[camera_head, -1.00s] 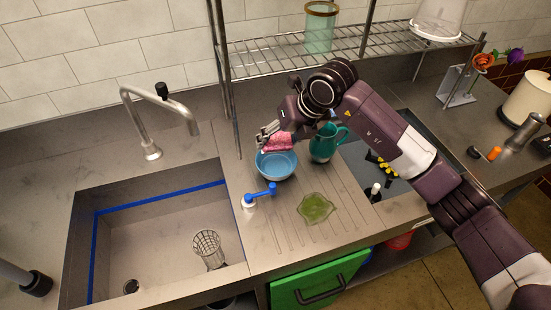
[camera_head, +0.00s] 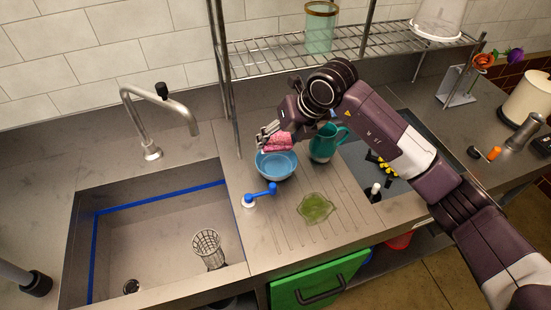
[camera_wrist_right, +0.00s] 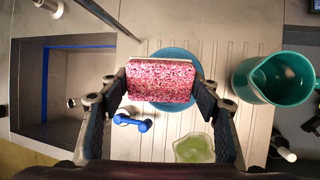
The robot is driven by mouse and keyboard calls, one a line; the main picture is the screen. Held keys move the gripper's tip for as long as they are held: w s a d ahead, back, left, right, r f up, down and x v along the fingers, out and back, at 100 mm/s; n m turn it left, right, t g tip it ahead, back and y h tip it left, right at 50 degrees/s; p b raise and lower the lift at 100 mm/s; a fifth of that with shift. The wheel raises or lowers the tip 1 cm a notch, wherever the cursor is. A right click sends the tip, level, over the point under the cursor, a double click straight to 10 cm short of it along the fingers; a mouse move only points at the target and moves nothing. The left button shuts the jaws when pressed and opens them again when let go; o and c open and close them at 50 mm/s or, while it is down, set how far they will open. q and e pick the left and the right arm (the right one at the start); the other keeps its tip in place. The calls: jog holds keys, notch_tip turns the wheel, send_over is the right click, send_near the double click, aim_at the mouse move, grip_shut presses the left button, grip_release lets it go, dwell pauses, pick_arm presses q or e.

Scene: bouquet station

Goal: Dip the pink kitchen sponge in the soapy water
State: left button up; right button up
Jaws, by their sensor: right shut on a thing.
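The pink kitchen sponge (camera_head: 278,142) is speckled pink with a pale layer along one edge; it also shows in the right wrist view (camera_wrist_right: 160,82). My right gripper (camera_head: 268,134) is shut on it; in the right wrist view its two fingers (camera_wrist_right: 160,86) press on the sponge's left and right ends. The sponge is over the back part of a blue bowl (camera_head: 276,166) with blue liquid-like contents. The wrist view shows the bowl (camera_wrist_right: 178,58) behind the sponge, partly hidden by it. I cannot tell whether the sponge touches the contents. My left gripper is not in view.
A teal jug (camera_head: 326,144) stands close right of the bowl. The sink (camera_head: 150,245), holding a wire basket (camera_head: 208,248), is at left. A wire shelf (camera_head: 340,42) hangs behind.

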aim_at(279, 140)
jog(key=shift+r+p, duration=0.95)
jog(key=shift+r, duration=1.15)
jog(key=shift+f, duration=0.1)
